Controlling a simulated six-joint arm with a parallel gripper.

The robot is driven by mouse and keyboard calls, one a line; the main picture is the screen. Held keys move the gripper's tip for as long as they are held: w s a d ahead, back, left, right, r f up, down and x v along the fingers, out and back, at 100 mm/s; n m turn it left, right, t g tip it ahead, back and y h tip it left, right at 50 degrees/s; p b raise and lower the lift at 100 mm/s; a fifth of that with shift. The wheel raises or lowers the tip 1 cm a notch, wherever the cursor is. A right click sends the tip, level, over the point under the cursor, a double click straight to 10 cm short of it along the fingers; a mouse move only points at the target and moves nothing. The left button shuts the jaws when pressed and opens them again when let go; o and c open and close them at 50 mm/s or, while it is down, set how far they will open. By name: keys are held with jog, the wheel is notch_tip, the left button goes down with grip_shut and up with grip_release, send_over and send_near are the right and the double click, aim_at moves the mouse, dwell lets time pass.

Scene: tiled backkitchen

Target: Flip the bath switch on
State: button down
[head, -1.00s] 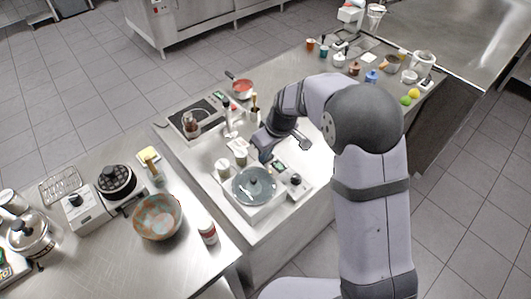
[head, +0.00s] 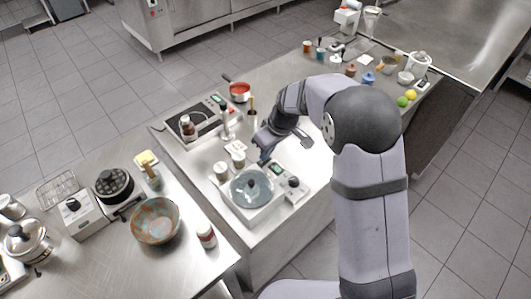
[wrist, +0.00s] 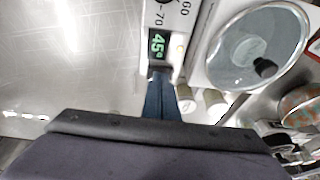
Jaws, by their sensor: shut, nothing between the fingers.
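The bath (head: 237,203) is a white box with a round glass lid and a dark lid knob, standing on the steel counter. Its control panel (head: 285,180) is on its right side, with a green display and a dark dial. In the wrist view the display (wrist: 158,44) is lit and reads about 45, beside the dial (wrist: 165,3). My gripper (wrist: 160,74) is shut and empty, its blue fingertips at the panel's end just beside the display. In the head view my gripper (head: 264,155) is by the panel's far end. I cannot make out the switch; the fingers may cover it.
Two white cups (head: 221,171) (head: 238,158) stand close behind the bath. A hotplate (head: 201,120) with a brown bottle and a red pan (head: 239,92) are farther back. A patterned bowl (head: 157,220) is on the left counter. Counter right of the panel is clear.

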jog(key=r+p, duration=0.2)
jog(key=r, duration=0.1)
jog(key=r+p, duration=0.1)
jog(key=r, duration=0.1)
jog(key=shift+s+a, duration=0.2)
jog(key=shift+a, duration=0.05)
jog(key=shift+s+r+b, duration=0.15)
jog(key=shift+s+b, duration=0.05)
jog(key=shift+b, duration=0.4)
notch_tip(320, 180, up, 8)
jog(key=b, duration=0.2)
send_over(265, 163)
jog(key=s, duration=0.3)
jog(key=shift+s+d, duration=0.15)
jog(key=shift+d, duration=0.05)
